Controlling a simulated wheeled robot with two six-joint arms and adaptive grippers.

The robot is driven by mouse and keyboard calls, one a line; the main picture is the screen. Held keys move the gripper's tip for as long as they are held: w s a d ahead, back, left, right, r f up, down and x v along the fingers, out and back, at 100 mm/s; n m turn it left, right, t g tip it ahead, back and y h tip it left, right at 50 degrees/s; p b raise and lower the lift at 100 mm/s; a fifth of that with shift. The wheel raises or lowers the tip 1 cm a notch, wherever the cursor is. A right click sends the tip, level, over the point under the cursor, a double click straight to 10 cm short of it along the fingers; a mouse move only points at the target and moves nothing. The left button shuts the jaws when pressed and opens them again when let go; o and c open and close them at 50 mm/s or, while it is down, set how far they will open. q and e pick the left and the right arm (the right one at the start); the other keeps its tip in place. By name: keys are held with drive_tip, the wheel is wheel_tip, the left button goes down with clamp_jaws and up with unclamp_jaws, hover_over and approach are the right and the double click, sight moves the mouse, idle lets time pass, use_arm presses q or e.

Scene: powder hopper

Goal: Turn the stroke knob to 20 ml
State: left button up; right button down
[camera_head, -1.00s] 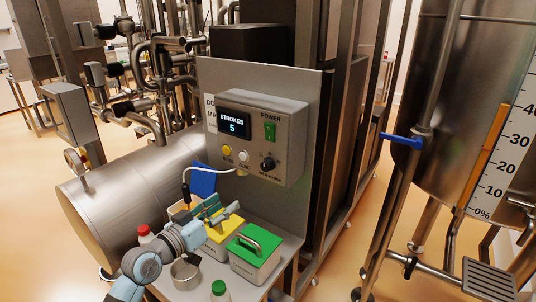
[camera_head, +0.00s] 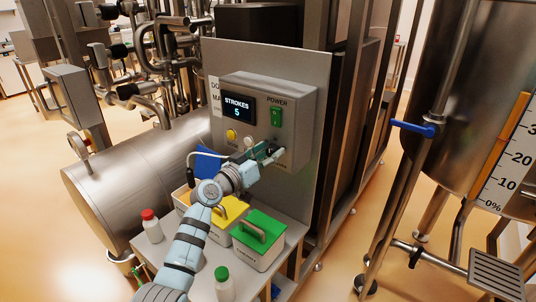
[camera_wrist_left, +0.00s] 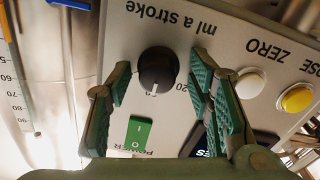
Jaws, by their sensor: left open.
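The black stroke knob (camera_wrist_left: 157,70) sits on the grey control panel (camera_wrist_left: 225,45), under the upside-down label "ml a stroke" in the left wrist view. Its white pointer mark faces down in that picture; a printed "20" (camera_wrist_left: 181,88) is at its lower right. My left gripper (camera_head: 270,154) is open in front of the panel. In the left wrist view its green-padded fingers (camera_wrist_left: 160,78) stand on either side of the knob, with visible gaps. In the head view the gripper hides the knob. My right gripper is not in view.
The panel carries a display (camera_head: 238,107) reading "STROKES 5", a green power switch (camera_head: 276,116), a yellow button (camera_head: 231,134) and a white button (camera_head: 249,143). Below stand a green-lidded box (camera_head: 259,240), a yellow-lidded box (camera_head: 226,209) and a red-capped bottle (camera_head: 149,226).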

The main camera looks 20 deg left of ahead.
use_arm(q)
drive_tip(key=shift+s+r, duration=0.2)
drive_tip(key=shift+s, duration=0.1)
drive_tip(key=c, duration=0.3)
drive_tip(key=shift+w+f, duration=0.1)
clamp_jaws()
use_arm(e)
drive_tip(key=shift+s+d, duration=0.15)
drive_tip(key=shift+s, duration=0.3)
